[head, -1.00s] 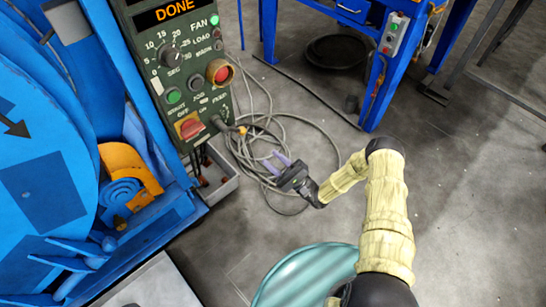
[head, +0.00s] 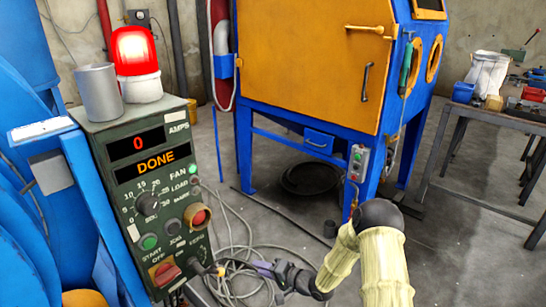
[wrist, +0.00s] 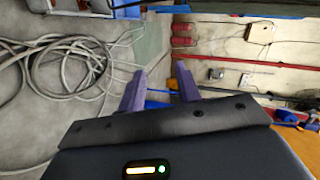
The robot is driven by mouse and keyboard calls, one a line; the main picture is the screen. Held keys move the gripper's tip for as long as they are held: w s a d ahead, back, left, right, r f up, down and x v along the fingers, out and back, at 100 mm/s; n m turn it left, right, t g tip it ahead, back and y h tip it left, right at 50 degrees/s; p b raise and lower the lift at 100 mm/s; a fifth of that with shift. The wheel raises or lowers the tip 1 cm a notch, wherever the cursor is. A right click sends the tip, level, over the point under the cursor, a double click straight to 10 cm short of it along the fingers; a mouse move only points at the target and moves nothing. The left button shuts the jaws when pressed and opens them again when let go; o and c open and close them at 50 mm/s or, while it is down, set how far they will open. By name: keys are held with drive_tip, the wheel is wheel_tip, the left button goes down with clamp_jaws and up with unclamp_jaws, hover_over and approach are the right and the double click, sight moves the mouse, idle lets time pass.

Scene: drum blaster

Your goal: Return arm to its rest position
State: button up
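My arm (head: 385,262), in a pale yellow cover, comes in from the lower right of the head view. It bends at a black elbow joint and reaches left. My gripper (head: 260,267) is low in the picture, just right of the control box's lower end. In the wrist view my gripper (wrist: 161,68) shows two purple fingers standing apart with nothing between them, so it is open and empty. Part of my forearm is outside the head picture.
The green control box (head: 157,190) reads 0 and DONE; a red beacon (head: 136,55) and grey cup (head: 98,92) stand on top. Cables (head: 232,235) lie on the floor. A blue and orange cabinet (head: 310,65) stands behind, a cluttered workbench (head: 500,105) at right. Floor between is mostly clear.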

drive_tip(key=s+d+r+n+h, duration=0.3)
drive_tip(key=s+d+r+h, duration=0.1)
drive_tip(key=d+r+h, duration=0.75)
drive_tip(key=s+d+r+n+g+h+p, duration=0.1)
drive_tip(key=s+d+r+g, duration=0.25)
drive_tip(key=s, duration=0.65)
drive_tip(key=s+d+r+g, duration=0.2)
drive_tip(key=s+d+r, duration=0.15)
drive_tip(key=s, duration=0.65)
drive_tip(key=w+p+v, duration=0.2)
drive_tip(key=p+v, duration=1)
drive_tip(key=w+r+p+v, duration=0.1)
drive_tip(key=w+p+v, duration=0.2)
drive_tip(key=p+v, duration=1)
drive_tip(key=w+p+v, duration=0.2)
drive_tip(key=p+v, duration=1)
drive_tip(key=p, duration=0.1)
drive_tip(key=shift+a+r, duration=0.2)
drive_tip(key=shift+r, duration=0.4)
drive_tip(key=shift+w, duration=0.1)
